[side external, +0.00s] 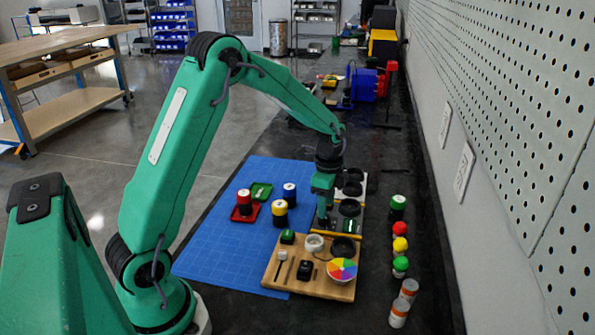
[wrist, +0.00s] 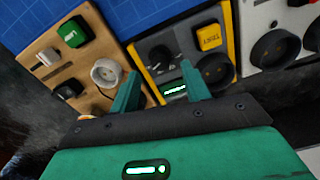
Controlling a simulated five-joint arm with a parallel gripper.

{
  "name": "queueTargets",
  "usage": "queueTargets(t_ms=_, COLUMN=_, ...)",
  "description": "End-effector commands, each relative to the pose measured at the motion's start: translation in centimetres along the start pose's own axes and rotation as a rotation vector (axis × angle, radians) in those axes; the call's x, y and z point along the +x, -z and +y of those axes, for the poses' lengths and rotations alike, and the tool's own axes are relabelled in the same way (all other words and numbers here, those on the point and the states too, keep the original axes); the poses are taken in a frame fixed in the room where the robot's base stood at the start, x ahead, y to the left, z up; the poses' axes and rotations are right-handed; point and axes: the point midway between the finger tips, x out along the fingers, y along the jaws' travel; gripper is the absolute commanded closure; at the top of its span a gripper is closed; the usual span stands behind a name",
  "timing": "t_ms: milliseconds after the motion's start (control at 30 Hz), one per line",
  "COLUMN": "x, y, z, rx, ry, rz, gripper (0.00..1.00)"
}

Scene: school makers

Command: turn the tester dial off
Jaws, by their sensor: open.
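The dial's setting is not readable.
A wooden board (side external: 275,271) with a green switch, a white round part and a colour wheel (side external: 342,269) lies beside the tester.

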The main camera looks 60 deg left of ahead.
Motion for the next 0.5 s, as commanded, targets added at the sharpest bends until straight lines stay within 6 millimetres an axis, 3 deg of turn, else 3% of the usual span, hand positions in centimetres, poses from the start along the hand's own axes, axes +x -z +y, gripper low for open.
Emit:
queueTargets(t_ms=233, x=2.8, y=0.0, z=0.1, rx=0.000, ry=-0.002, rz=-0.001, gripper=0.53)
queueTargets(t_ms=500, x=3.8, y=0.0, z=0.0, rx=0.000, ry=0.001, rz=0.000, gripper=0.53)
